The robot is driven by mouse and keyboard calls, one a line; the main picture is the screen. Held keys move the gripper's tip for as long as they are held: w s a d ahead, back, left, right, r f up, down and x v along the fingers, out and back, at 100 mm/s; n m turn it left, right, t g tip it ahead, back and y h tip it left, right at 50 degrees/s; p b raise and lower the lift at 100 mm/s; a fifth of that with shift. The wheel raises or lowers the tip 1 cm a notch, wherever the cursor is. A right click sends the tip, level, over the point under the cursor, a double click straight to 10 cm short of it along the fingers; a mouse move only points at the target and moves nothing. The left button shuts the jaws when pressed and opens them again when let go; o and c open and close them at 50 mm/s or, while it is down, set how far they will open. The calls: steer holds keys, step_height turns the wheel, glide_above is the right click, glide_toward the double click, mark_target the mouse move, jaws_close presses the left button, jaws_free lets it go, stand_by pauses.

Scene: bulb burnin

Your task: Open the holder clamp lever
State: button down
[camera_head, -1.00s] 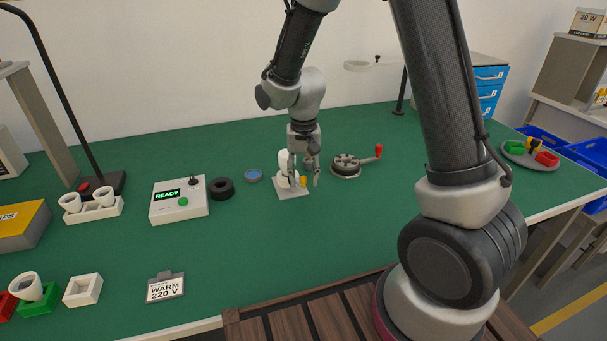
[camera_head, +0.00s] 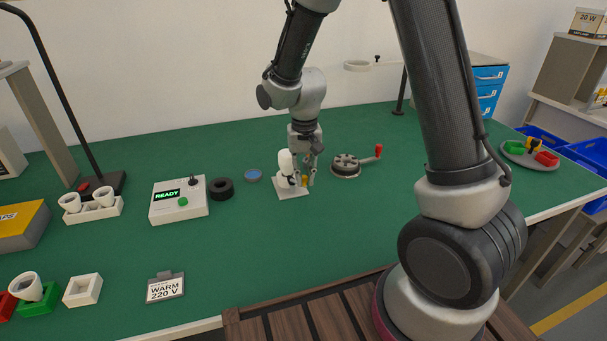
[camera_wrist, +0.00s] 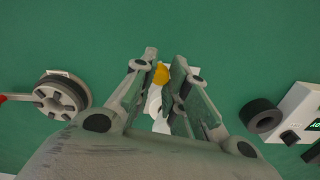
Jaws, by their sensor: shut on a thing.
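The holder (camera_head: 293,194) is a white base plate with a white bulb (camera_head: 286,162) standing upright in it, near the middle of the green table. Its clamp lever has a yellow tip (camera_head: 304,181), which also shows in the wrist view (camera_wrist: 161,74). My gripper (camera_head: 305,179) is low over the right side of the holder. In the wrist view my gripper (camera_wrist: 164,66) has its fingertips on either side of the yellow lever tip, shut on it. The fingers hide much of the holder and the lower part of the lever there.
A round grey fixture (camera_head: 346,165) with a red-handled crank (camera_head: 378,151) stands close on the right. The table in front of the holder is clear.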

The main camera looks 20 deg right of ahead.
steer(key=n, duration=0.2)
steer(key=w+d+n, duration=0.1)
steer(key=n, duration=0.3)
steer(key=shift+w+d, duration=0.2)
steer(key=shift+w, duration=0.2)
steer(key=shift+w+d+n, duration=0.1)
steer(key=shift+w+n, duration=0.35)
steer(key=shift+n, duration=0.8)
steer(key=shift+w+d+n, duration=0.1)
steer(key=shift+w+n, duration=0.35)
steer(key=shift+n, duration=0.8)
steer(key=c, duration=1.4)
jaws_free()
steer(key=shift+o, duration=0.2)
step_height(320, 180, up, 12)
